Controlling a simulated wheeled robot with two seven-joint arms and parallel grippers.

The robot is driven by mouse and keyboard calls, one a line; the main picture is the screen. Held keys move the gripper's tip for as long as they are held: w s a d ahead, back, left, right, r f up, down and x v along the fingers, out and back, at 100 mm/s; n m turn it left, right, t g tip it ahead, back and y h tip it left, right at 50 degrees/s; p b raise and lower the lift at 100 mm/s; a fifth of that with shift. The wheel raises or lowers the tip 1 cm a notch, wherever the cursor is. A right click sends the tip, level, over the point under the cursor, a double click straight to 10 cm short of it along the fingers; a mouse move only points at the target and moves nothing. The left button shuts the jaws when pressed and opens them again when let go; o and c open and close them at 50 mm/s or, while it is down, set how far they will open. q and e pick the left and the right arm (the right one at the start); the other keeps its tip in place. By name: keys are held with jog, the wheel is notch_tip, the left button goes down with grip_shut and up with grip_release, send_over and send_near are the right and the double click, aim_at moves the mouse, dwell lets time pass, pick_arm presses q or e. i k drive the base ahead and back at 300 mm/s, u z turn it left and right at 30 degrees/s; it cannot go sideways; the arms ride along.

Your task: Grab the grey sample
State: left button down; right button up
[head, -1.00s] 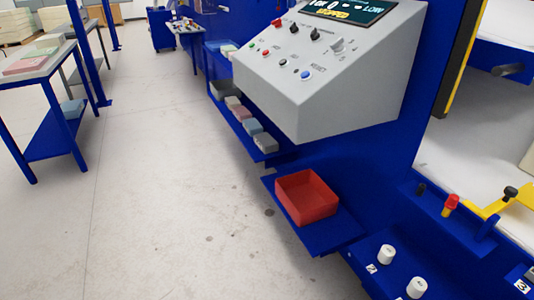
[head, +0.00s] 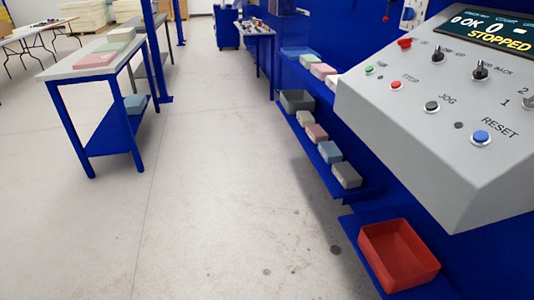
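A grey foam block (head: 346,176) lies at the near end of the blue lower shelf (head: 372,190) on the right. Beside it in a row are a blue block (head: 330,152), a pink block (head: 317,133) and a pale grey-beige block (head: 306,117). Which grey block is the sample, I cannot tell for sure. Neither of my grippers shows in the view.
A grey control panel (head: 420,120) juts out at the right, its display reading STOPPED. A red bin (head: 398,256) sits below it. A blue-legged table (head: 75,70) stands left. The floor between is clear.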

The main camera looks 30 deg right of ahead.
aim_at(347, 176)
jog(key=u, duration=0.05)
jog(key=i, duration=1.95)
jog(key=z, duration=1.7)
jog(key=i, duration=0.95)
jog(key=z, duration=0.7)
jog(key=i, duration=0.4)
